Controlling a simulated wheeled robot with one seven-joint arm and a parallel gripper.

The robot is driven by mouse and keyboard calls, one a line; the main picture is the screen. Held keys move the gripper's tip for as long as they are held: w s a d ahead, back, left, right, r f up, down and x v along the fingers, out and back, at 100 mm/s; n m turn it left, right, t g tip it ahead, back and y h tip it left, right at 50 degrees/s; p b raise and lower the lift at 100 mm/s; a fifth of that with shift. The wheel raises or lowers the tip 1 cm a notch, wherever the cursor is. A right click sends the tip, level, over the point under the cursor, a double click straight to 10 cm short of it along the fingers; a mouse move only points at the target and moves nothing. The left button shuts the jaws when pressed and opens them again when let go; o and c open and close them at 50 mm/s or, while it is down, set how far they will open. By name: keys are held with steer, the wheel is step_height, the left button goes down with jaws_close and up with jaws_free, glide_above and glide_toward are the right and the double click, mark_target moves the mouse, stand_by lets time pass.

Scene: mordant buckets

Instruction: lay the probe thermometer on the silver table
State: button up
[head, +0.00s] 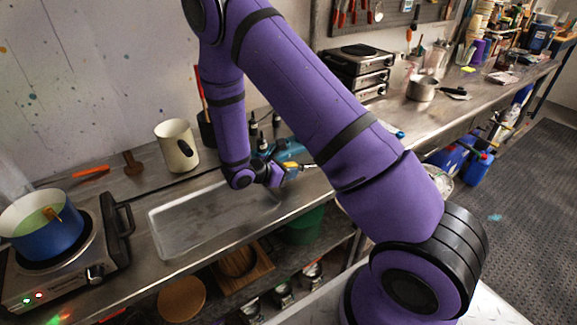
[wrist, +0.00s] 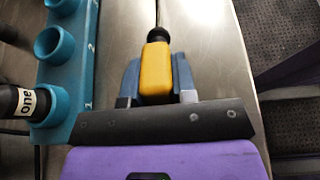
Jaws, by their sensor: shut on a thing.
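My gripper (wrist: 158,82) is shut on the yellow body of the probe thermometer (wrist: 156,68). Its black collar and thin metal probe point away from the wrist, toward the top of the wrist view. In the head view the yellow thermometer (head: 291,167) shows small at the end of my arm, beside my gripper (head: 283,171). Below it is the bare steel top of the silver table (wrist: 215,60), also seen in the head view (head: 302,196). I cannot tell how large the gap between thermometer and table is.
A shallow metal tray (head: 165,242), a cream mug (head: 177,146) and a blue pot on a burner (head: 40,235) stand left of my gripper.

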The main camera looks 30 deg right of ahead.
steer(key=shift+f, duration=0.2)
steer(key=o, duration=1)
steer(key=v, duration=1)
steer(key=shift+a+r, duration=0.15)
steer(key=shift+a, duration=0.25)
